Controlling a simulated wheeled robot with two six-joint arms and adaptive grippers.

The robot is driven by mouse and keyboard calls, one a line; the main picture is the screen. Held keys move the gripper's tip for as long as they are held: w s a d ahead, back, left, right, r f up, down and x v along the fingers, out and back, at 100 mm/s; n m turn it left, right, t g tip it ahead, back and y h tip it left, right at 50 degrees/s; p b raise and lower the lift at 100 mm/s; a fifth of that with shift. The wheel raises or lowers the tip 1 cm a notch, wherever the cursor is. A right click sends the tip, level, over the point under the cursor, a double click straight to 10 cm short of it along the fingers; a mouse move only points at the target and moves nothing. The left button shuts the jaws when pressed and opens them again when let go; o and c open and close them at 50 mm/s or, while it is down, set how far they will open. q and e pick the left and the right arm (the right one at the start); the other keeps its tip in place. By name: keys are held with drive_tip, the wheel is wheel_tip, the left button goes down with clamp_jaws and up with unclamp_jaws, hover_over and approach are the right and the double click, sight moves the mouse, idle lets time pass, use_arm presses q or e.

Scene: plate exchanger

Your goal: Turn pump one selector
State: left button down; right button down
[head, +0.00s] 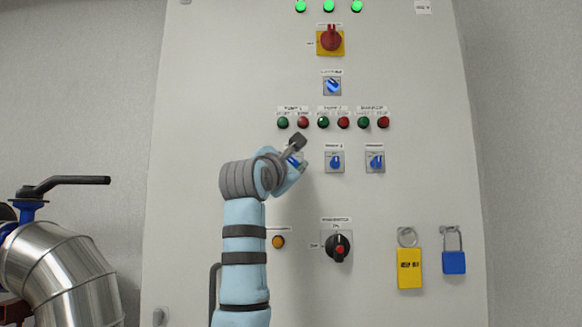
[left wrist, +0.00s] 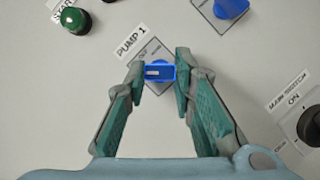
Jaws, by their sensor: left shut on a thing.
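The pump one selector is a small blue knob (left wrist: 160,72) on a grey square plate under the "PUMP 1" label (left wrist: 129,46) in the left wrist view. My left gripper (left wrist: 160,67) has a fingertip on each side of the knob and is shut on it. The knob lies level across that picture while its plate looks tilted. In the head view my left gripper (head: 298,153) is at the leftmost place of the lower selector row and hides most of this selector. My right gripper is not in view.
Two other blue selectors (head: 336,161) (head: 376,161) sit to the right. A row of green and red buttons (head: 323,122) is just above. Below are an amber lamp (head: 278,242), a black rotary switch (head: 338,246) and yellow (head: 409,268) and blue (head: 454,262) padlocks. A metal pipe (head: 65,280) stands left.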

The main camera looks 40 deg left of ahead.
use_arm(q)
drive_tip(key=shift+w+f, duration=0.1)
drive_tip(key=shift+f, duration=0.1)
drive_tip(key=c, duration=1.4)
unclamp_jaws()
drive_tip(key=shift+a+r, duration=0.1)
drive_tip(key=shift+o, duration=0.2)
drive_tip(key=v, duration=1.2)
